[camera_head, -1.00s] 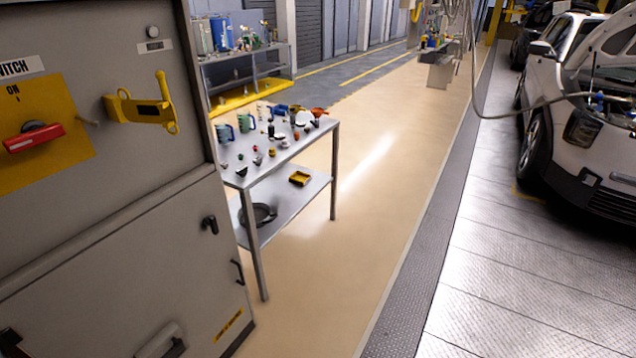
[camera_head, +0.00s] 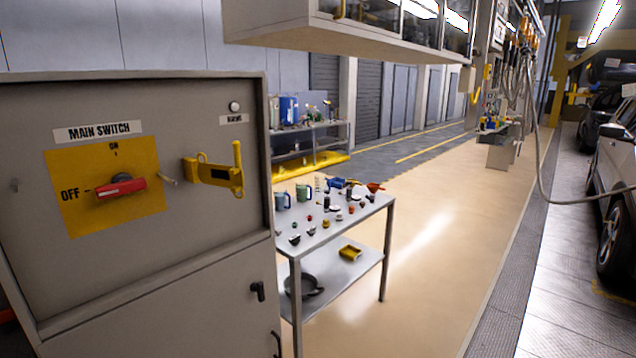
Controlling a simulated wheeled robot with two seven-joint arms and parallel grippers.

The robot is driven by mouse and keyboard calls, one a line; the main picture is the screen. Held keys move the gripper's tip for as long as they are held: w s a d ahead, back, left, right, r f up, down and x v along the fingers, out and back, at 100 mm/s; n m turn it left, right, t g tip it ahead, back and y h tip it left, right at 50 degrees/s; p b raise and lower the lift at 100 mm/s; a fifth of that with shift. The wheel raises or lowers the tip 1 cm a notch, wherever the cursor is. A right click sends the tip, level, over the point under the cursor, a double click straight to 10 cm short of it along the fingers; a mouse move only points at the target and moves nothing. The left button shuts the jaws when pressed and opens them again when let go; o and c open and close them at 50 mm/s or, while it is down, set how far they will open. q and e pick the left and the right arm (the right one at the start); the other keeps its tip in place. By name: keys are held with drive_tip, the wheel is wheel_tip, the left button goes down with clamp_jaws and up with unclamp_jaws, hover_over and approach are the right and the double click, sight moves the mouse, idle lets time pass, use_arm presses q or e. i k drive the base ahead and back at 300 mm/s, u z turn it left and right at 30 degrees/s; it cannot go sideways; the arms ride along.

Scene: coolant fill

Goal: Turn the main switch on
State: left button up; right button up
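The main switch is a red handle (camera_head: 121,188) on a yellow plate (camera_head: 82,216) on the grey cabinet's front, at the left of the head view. The handle lies roughly level, with its left end towards the "OFF" mark; "ON" is printed above it. A label reading "MAIN SWITCH" (camera_head: 98,131) is above the plate. A yellow lockout-like bracket (camera_head: 213,174) sits on the panel to the right of the plate, apart from the red handle. Neither of my grippers shows in this view.
The grey cabinet (camera_head: 150,290) fills the left side. A metal table (camera_head: 345,232) with jugs and small parts stands right of it. An overhead cabinet (camera_head: 380,45) hangs above. The beige floor (camera_head: 430,240) is clear; cars (camera_head: 612,190) stand at the far right.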

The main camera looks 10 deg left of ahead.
sight(122, 184)
drive_tip(key=z, duration=0.35)
drive_tip(key=i, duration=2.45)
drive_tip(key=u, duration=3.3)
